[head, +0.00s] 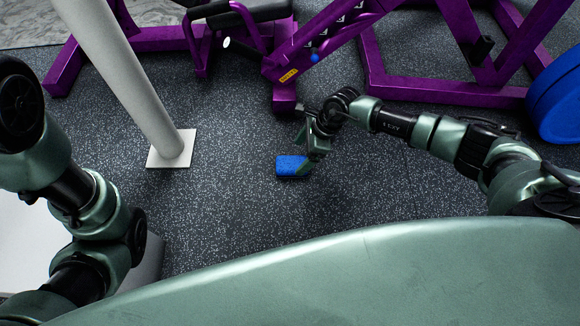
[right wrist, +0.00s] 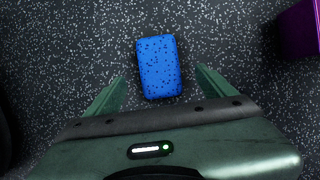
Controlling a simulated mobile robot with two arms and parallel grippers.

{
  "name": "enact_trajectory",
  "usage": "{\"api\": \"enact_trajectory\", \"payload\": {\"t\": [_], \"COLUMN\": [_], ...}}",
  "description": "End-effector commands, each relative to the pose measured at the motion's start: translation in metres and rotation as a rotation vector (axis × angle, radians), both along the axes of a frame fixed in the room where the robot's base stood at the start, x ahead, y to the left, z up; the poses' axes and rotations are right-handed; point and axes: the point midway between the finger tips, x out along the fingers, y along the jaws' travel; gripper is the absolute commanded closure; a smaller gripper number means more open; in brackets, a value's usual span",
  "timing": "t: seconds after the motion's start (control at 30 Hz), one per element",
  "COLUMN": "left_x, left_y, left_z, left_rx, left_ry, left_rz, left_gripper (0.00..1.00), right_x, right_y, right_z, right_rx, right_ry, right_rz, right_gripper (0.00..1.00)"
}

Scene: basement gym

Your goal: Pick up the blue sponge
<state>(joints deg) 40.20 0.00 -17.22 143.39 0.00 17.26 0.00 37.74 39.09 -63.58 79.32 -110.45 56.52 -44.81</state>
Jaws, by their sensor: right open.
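The blue sponge (head: 290,166) lies on the dark speckled floor near the middle of the head view. In the right wrist view the sponge (right wrist: 159,67) is a blue block with dark specks, lying just beyond and between my fingertips. My right gripper (head: 306,158) is over the sponge's right end in the head view and hides a little of it. In the right wrist view my right gripper (right wrist: 161,82) has its two green fingers spread apart, with nothing between them. My left arm shows at the left of the head view, but its gripper is out of view.
A white post with a square base plate (head: 166,158) stands left of the sponge. A purple gym frame (head: 285,95) stands just behind it, with more purple frame (head: 450,92) and blue weight plates (head: 556,95) at the right. The floor (head: 225,215) around the sponge is clear.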

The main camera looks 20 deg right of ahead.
Motion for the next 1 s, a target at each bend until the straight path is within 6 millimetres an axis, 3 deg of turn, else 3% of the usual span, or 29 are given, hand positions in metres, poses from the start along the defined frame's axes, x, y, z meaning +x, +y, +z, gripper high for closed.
{"api": "enact_trajectory", "payload": {"t": [0.03,0.2,0.5,1.0], "left_x": [0.001,0.001,0.002,0.002], "left_y": [0.000,0.000,0.000,0.000], "left_z": [-0.008,-0.016,-0.055,-0.057], "left_rx": [0.000,0.001,0.001,0.001], "left_ry": [0.002,0.003,0.004,0.004], "left_rz": [0.000,0.001,0.001,0.001], "left_gripper": [0.52,0.52,0.52,0.52], "right_x": [0.000,0.002,0.006,0.006], "right_y": [0.004,0.008,0.024,0.027], "right_z": [-0.010,-0.018,-0.053,-0.056], "right_rx": [0.002,0.003,0.004,0.003], "right_ry": [0.000,0.000,0.001,0.001], "right_rz": [0.000,-0.001,-0.002,-0.004], "right_gripper": [0.15,0.15,0.15,0.15]}}
